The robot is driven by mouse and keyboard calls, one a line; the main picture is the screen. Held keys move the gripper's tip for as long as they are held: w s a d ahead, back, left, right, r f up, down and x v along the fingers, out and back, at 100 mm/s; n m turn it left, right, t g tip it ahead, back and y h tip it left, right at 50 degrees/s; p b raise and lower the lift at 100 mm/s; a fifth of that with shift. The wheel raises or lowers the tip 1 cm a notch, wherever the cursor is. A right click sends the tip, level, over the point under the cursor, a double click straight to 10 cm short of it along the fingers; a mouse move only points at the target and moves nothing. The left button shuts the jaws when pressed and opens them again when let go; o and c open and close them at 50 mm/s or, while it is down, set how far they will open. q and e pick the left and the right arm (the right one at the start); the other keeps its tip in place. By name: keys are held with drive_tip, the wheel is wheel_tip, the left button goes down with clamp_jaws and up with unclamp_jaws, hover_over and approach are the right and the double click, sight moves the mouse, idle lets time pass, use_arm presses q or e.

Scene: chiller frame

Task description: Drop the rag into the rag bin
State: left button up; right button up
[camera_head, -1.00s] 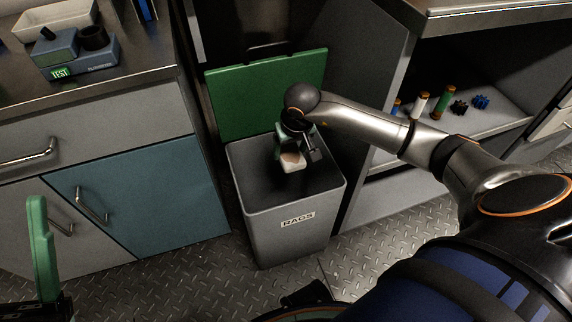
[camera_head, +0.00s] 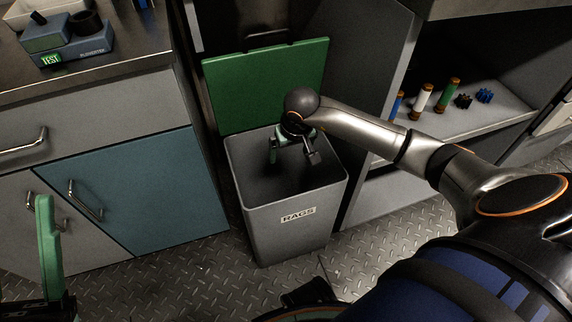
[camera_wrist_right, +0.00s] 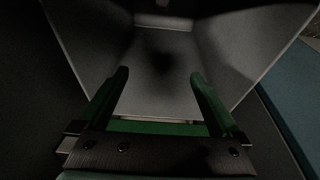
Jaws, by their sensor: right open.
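The grey rag bin (camera_head: 285,240) with a RAGS label stands on the floor, its green lid (camera_head: 265,88) raised at the back. My right gripper (camera_head: 292,152) points down at the bin's mouth, open and empty, with its green fingers apart. The right wrist view looks between these fingers (camera_wrist_right: 160,75) into the bin's grey interior. The rag does not show clearly in any current view; the bin's inside is dark. A small pale patch at the top edge of the right wrist view cannot be identified. One green finger of my left gripper (camera_head: 45,245) shows at the lower left.
A counter (camera_head: 120,75) with a teal door (camera_head: 140,195) stands left of the bin, with a TEST device (camera_head: 75,48) on top. On the right, an open shelf (camera_head: 470,120) holds several small cylinders and blue and dark gear-like parts. Patterned metal floor (camera_head: 190,280) is clear in front.

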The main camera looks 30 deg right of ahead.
drive_tip(key=d+p+v, duration=0.1)
drive_tip(key=p+v, duration=0.3)
drive_tip(key=v, duration=0.8)
drive_tip(key=shift+a+r+p, duration=0.3)
drive_tip(key=shift+a+p, duration=0.1)
drive_tip(key=shift+a, duration=0.1)
